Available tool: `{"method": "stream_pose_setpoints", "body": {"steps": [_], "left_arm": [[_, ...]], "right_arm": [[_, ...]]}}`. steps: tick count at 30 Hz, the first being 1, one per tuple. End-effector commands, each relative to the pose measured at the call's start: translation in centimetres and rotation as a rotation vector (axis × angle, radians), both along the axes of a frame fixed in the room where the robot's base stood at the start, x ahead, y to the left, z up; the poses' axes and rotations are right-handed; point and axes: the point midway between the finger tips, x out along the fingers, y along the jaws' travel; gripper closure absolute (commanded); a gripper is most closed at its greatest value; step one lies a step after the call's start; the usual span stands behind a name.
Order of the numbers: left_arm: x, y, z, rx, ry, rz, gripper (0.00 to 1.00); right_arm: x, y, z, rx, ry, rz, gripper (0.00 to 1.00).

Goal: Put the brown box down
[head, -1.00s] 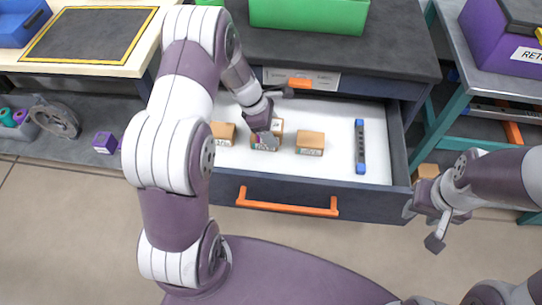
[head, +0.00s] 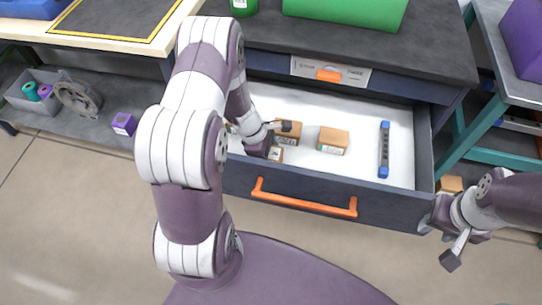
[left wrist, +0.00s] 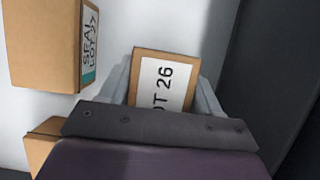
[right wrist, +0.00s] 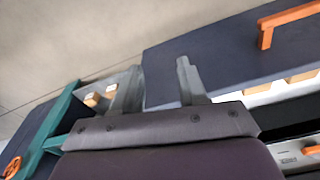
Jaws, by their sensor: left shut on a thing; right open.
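The brown box (left wrist: 150,68) with a white label reading "LOT 26" sits between the two fingers of my left gripper (left wrist: 165,95) in the left wrist view. In the head view my left gripper (head: 268,146) is down in the open drawer (head: 310,185), near its front wall, and part of the held brown box (head: 276,154) shows beside it. I cannot tell whether the box touches the drawer floor. My right gripper (head: 440,244) is open and empty, outside the drawer at the right; its spread fingers show in the right wrist view (right wrist: 157,85).
Another brown box (head: 288,133) stands just behind the held one, and a further box (head: 333,141) is to its right. A blue-ended dark bar (head: 384,150) lies farther right. The white drawer floor is clear between them. The orange handle (head: 305,200) is on the drawer front.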

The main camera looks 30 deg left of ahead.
Motion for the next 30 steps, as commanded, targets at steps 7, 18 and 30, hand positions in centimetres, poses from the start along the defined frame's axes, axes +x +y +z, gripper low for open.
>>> {"method": "stream_pose_setpoints", "body": {"steps": [7,18,30], "left_arm": [[0.0,0.0,0.0,0.0,0.0,0.0,0.12],[-0.2,1.5,4.6,0.001,-0.004,0.003,0.12],[-1.0,4.4,11.3,0.0,-0.001,0.0,0.12]], "right_arm": [[0.0,0.0,0.0,0.0,0.0,0.0,0.57],[0.0,0.0,2.1,0.0,0.0,0.0,0.57],[0.0,0.0,3.9,0.0,0.0,0.0,0.57]]}}
